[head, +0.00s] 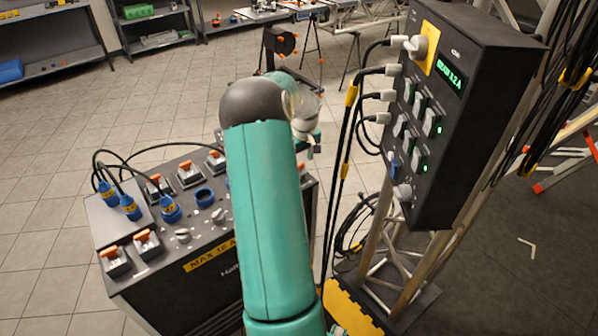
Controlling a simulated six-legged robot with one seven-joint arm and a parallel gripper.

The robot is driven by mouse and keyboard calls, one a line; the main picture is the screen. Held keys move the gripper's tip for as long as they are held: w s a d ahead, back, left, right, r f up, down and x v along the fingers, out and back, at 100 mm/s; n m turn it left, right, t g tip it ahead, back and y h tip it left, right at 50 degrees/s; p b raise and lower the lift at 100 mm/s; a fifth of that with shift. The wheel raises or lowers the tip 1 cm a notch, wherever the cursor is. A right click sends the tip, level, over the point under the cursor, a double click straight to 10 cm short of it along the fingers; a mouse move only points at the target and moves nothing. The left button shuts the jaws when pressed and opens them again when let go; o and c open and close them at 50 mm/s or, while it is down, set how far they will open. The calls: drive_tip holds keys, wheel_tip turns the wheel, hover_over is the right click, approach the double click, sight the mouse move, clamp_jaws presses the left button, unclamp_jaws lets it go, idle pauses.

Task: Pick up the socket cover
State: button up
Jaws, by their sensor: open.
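A dark power box (160,285) stands on the floor at the lower left. Its sloped top carries several blue plugs with cables, an empty-looking blue socket (203,195), small grey knobs and several orange-and-grey parts (189,174). I cannot tell which part is the socket cover; it may be hidden behind my teal arm, which crosses the box's right side. My gripper (309,148) shows only in part, just right of my arm's dark joint and above the box's far right edge. It is open, and I see nothing held in it.
A tall black control panel (490,110) with cables, switches and a green display stands on a metal truss at the right, close to my arm. Shelves (45,45) and a work table are at the back. Open tiled floor (150,110) lies beyond the box.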

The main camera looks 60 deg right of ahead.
sight(299, 165)
drive_tip(key=f, duration=0.4)
drive_tip(key=shift+w+d+f, duration=0.1)
drive_tip(key=shift+w+f, duration=0.3)
drive_tip(key=shift+c, duration=0.2)
drive_tip(key=c, duration=0.7)
drive_tip(key=shift+c, duration=0.2)
drive_tip(key=shift+r, duration=0.15)
